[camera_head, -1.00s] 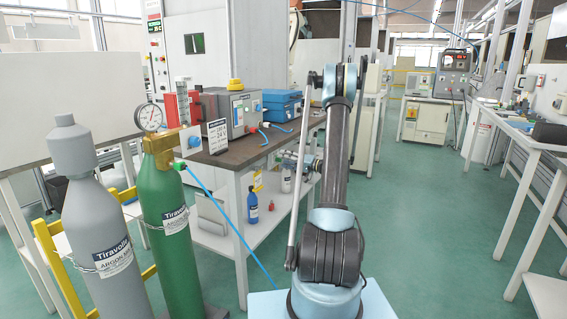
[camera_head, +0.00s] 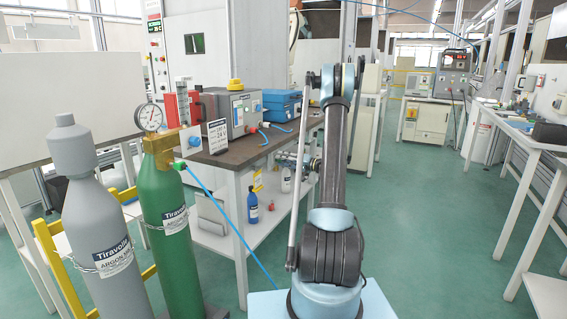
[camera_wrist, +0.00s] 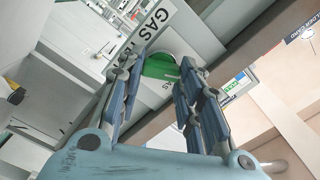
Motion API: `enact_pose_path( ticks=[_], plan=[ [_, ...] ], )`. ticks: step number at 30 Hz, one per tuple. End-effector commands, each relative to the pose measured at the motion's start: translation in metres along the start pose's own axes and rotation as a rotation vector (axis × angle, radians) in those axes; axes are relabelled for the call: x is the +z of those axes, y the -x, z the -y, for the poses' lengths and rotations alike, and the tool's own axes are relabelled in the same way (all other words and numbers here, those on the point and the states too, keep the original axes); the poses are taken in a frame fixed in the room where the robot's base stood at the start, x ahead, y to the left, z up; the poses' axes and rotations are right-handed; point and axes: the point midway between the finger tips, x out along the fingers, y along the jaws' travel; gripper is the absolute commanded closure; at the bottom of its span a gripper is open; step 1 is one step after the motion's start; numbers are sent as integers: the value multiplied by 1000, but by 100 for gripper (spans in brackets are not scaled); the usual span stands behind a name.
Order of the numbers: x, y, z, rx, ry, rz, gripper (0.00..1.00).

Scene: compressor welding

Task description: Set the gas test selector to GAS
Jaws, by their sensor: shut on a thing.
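In the wrist view a green knob (camera_wrist: 160,68), which looks like the gas test selector, sits on a grey panel below a white label (camera_wrist: 150,24) reading "GAS" and the start of another word. My gripper (camera_wrist: 163,62) has its two fingers on either side of the knob, shut on it. The fingers partly cover the knob's edges, and I cannot tell which setting it points to. In the head view my arm (camera_head: 335,150) reaches forward, and the knob and fingertips cannot be made out.
A green gas cylinder (camera_head: 172,225) with a gauge and a grey cylinder (camera_head: 95,240) stand at the left. A workbench (camera_head: 228,158) carrying a blue case (camera_head: 282,103) lies behind them. The green floor (camera_head: 430,210) is open at the right.

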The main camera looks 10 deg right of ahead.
Motion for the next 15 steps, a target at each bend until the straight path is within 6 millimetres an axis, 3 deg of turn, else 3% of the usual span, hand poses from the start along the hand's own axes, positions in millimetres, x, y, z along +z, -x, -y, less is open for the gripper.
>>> enact_pose_path(
  ticks=[8, 15],
  plan=[
    [0, 0, -2, 3, -117, -1, 91],
    [0, -1, -3, 3, -321, -1, 91]
  ],
)
